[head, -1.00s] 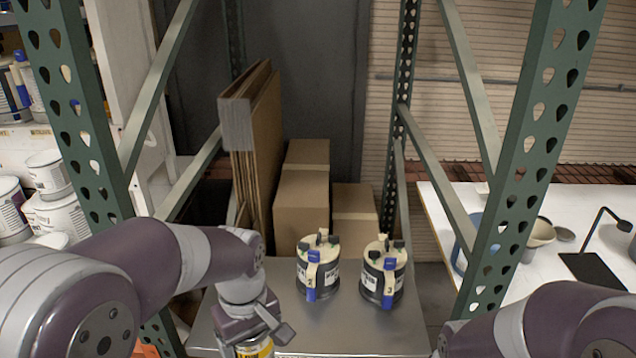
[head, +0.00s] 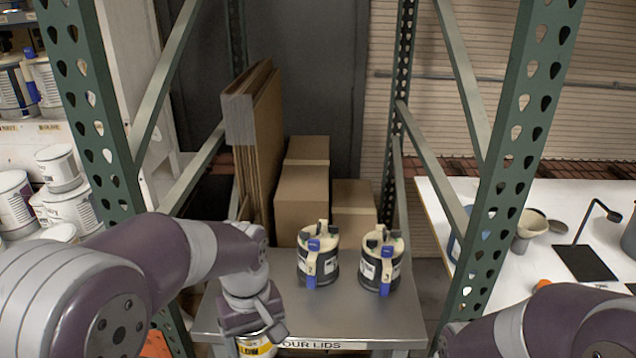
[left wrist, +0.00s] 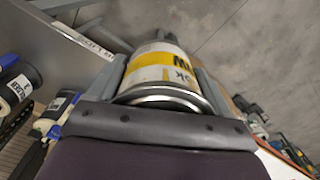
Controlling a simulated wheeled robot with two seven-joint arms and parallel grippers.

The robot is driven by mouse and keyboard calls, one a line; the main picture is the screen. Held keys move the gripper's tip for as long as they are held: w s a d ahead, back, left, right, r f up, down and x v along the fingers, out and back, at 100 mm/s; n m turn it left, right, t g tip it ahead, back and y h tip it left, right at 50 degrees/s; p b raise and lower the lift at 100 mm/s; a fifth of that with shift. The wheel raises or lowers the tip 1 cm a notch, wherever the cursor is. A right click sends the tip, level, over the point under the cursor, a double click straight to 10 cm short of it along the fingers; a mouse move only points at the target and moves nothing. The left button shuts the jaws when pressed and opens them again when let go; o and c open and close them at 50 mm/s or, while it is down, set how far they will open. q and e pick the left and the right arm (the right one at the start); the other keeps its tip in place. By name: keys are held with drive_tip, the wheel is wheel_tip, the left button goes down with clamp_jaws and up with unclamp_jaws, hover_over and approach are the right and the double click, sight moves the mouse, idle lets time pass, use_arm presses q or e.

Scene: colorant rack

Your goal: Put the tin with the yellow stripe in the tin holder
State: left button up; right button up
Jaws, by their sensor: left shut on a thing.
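My left gripper (head: 257,326) is shut on the tin with the yellow stripe (head: 257,347), in front of the left part of the metal shelf's front edge. In the left wrist view the tin (left wrist: 165,66) is white with a broad yellow band and dark letters, gripped between the two fingers (left wrist: 158,82). The tin's lower part is cut off in the head view. I cannot make out a tin holder with certainty. My right arm shows at the lower right, but its gripper does not.
Cardboard boxes (head: 302,200) stand behind. Green rack posts (head: 510,150) flank the shelf. White tins (head: 65,205) stand at left, a white table (head: 500,290) at right.

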use_arm(q)
drive_tip(key=shift+w+d+m, duration=0.15)
drive_tip(key=shift+w+m, duration=0.45)
drive_tip(key=w+a+f+m, duration=0.2)
drive_tip(key=a+f, duration=0.2)
drive_tip(key=f, duration=0.6)
drive_tip(key=w+a+f+m, duration=0.1)
drive_tip(key=a+f, duration=0.3)
drive_tip(key=f, duration=0.5)
drive_tip(key=shift+w+a+f+m, duration=0.25)
drive_tip(key=shift+w+f+m, duration=0.15)
drive_tip(key=shift+w, duration=0.1)
